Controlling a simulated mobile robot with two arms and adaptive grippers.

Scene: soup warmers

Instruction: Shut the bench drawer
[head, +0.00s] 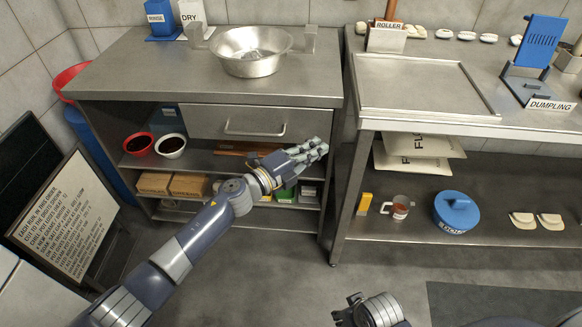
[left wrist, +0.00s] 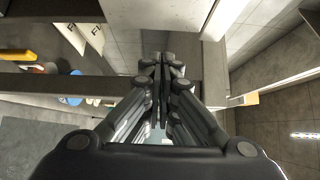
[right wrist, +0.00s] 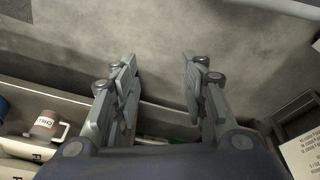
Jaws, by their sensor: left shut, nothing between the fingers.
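The bench drawer (head: 235,122) is under the top of the left steel bench (head: 160,75). Its grey front carries a bar handle (head: 255,132). The front sits close under the bench top's edge, and I see no clear gap; I cannot tell if it is fully flush. My left gripper (head: 318,149) is shut and empty, in front of the bench, right of and a little below the handle, apart from it. Its closed fingers also show in the left wrist view (left wrist: 163,68). My right gripper (head: 350,303) is low at the bottom of the head view; in the right wrist view (right wrist: 158,62) it is open and empty.
A metal bowl (head: 250,50) stands on the bench top. Red (head: 138,144) and white (head: 171,146) bowls and boxes fill the shelves below. A second steel table (head: 420,85) stands close on the right. A sign board (head: 65,215) leans at left. The floor between is clear.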

